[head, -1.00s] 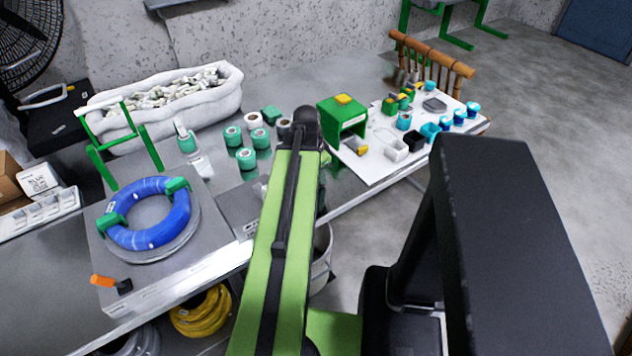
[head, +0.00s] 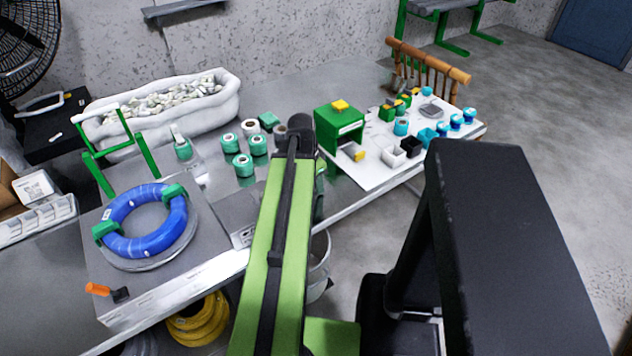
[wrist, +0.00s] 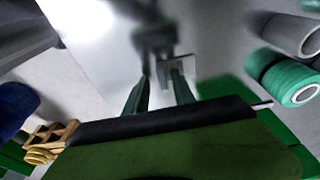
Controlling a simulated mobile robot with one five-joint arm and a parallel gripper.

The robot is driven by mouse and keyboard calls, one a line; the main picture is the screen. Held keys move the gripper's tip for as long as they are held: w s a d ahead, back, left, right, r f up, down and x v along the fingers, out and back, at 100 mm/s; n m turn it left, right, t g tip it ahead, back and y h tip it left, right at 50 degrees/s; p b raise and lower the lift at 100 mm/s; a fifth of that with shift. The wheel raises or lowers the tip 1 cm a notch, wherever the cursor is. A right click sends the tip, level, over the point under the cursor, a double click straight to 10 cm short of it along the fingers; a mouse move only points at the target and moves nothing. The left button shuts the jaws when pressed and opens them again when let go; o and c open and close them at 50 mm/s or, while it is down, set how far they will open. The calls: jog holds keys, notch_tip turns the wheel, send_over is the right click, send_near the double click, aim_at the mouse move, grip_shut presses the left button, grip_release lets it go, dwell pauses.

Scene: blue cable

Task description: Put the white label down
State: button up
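In the wrist view, my gripper (wrist: 160,78) points down at the shiny grey tabletop, its two dark green fingers apart. A small pale square, which looks like the white label (wrist: 165,75), shows at the tip of the right finger. I cannot tell whether it touches the finger or lies flat on the table. A dark reflection of the gripper shows just beyond the fingertips. In the head view, my green arm hides the gripper, and I cannot make out the label there.
Rolls (wrist: 287,82) are close on the wrist view's right.

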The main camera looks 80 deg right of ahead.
notch_tip(320, 180, up, 12)
jog(key=w+a+p, duration=0.1)
jog(key=p, duration=1)
jog(key=shift+w+a, duration=0.25)
jog(key=shift+w, duration=0.1)
jog(key=shift+f, duration=0.1)
